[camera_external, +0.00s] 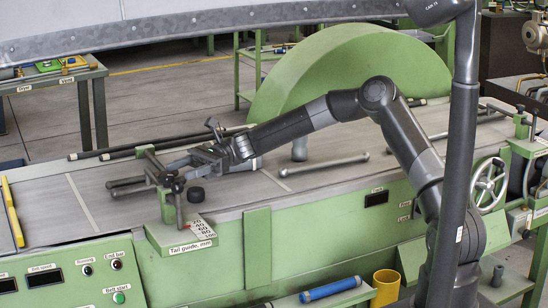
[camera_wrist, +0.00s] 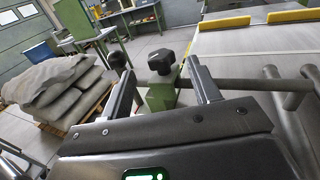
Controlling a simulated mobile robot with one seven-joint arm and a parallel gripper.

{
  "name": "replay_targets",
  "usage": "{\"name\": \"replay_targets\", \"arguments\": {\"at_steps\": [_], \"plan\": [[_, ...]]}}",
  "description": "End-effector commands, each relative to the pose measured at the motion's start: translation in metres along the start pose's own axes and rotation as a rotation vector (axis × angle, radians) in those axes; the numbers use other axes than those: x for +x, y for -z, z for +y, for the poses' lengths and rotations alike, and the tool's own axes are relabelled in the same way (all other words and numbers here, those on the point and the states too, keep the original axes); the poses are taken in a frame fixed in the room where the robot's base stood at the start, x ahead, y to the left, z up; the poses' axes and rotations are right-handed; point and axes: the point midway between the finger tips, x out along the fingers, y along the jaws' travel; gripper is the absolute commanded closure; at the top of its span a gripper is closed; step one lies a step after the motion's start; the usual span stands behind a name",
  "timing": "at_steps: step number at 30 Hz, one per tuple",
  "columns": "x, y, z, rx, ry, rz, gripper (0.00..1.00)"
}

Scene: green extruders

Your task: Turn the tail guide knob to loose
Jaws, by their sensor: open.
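The tail guide (camera_external: 167,208) is a green bracket with rods at the table's front edge, beside a scale plate (camera_external: 203,229) and the label "Tail guide, mm". In the wrist view, a black lobed knob (camera_wrist: 162,62) sits on a green post (camera_wrist: 160,95). My gripper (camera_wrist: 160,68) is open, with one finger on each side of this knob and visible gaps between. A second dark knob (camera_wrist: 117,60) shows just outside the left finger. In the external view my gripper (camera_external: 166,168) is over the guide, and its fingers partly hide the knob. Neither view shows the knob's loose or tight setting.
Grey rods (camera_wrist: 250,86) extend right of the post. A short black cylinder (camera_external: 196,195) stands beside the guide. A loose grey bar (camera_external: 325,165) lies on the table. Yellow strips (camera_external: 11,212) edge the left end.

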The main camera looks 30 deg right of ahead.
Motion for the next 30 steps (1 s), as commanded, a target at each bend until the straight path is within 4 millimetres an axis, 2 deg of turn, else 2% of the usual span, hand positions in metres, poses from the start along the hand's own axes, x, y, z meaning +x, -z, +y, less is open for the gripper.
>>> {"name": "replay_targets", "arguments": {"at_steps": [6,12,18,25,30], "plan": [[0.044,0.000,0.000,-0.001,-0.002,0.000,0.44],[0.071,0.000,0.000,-0.001,-0.001,-0.001,0.44],[0.081,0.000,0.000,-0.001,0.001,0.000,0.44],[0.081,0.000,0.000,-0.001,0.001,0.000,0.44],[0.081,0.000,0.000,-0.001,0.001,0.000,0.58]]}}
